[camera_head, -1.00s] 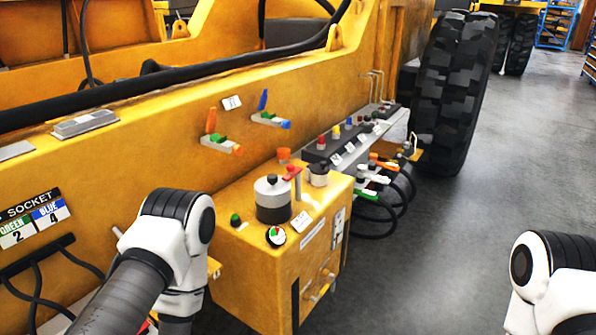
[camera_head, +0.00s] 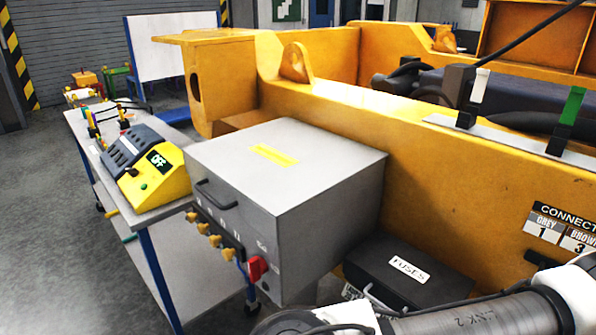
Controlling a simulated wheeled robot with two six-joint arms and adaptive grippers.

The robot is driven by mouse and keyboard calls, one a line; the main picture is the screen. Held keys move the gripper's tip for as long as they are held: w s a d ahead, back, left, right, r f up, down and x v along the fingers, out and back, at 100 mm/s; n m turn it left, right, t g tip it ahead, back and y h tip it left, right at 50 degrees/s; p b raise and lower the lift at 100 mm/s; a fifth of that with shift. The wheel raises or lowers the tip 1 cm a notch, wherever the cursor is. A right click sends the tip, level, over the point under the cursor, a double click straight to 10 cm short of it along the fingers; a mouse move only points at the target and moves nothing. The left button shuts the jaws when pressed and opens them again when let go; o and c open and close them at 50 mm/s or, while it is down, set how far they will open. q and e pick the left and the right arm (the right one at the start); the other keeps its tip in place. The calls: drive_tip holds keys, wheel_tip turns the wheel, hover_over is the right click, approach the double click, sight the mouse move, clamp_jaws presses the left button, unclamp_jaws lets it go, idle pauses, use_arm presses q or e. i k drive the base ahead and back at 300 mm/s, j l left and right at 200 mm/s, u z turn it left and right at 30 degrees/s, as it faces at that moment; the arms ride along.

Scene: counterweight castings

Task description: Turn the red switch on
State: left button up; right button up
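A red switch (camera_head: 257,268) sits low at the right end of the front panel of a large grey box (camera_head: 330,217). It looks like a rotary knob; its setting is too small to read. Small lettering beside it is not legible. Several yellow knobs (camera_head: 214,240) are in a row to its left, below a black handle (camera_head: 216,194). No gripper is in view. Only links of one of my arms show at the bottom right, to the right of and below the switch.
A black case marked FUSES (camera_head: 400,285) is right of the grey box. A trolley (camera_head: 160,213) at left carries a yellow unit (camera_head: 158,180) whose display reads OFF. A yellow machine frame (camera_head: 455,180) fills the right. Open floor (camera_head: 50,230) lies at the left.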

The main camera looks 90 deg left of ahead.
sight(258, 267)
drive_tip(key=u, duration=3)
